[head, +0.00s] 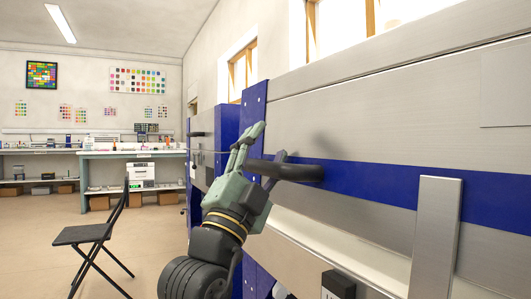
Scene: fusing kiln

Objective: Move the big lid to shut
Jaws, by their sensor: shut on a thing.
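The big lid (380,115) is a pale metal panel with a wide blue band, filling the right of the head view. A dark bar handle (295,171) sticks out from its blue band. My gripper (269,142) is shut on this handle, with one finger on each side of the bar near its left end. Below the blue band a pale strip (310,232) runs along the kiln. I cannot tell from this view how far the lid stands from shut. My gripper hides part of the lid's left edge.
An upright metal bar (435,240) stands in front of the lid at right, with a small black box (338,285) below. A blue-sided unit (228,125) stands behind my gripper. A black folding chair (95,235) is at left, with worktables (130,155) beyond. Floor between is clear.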

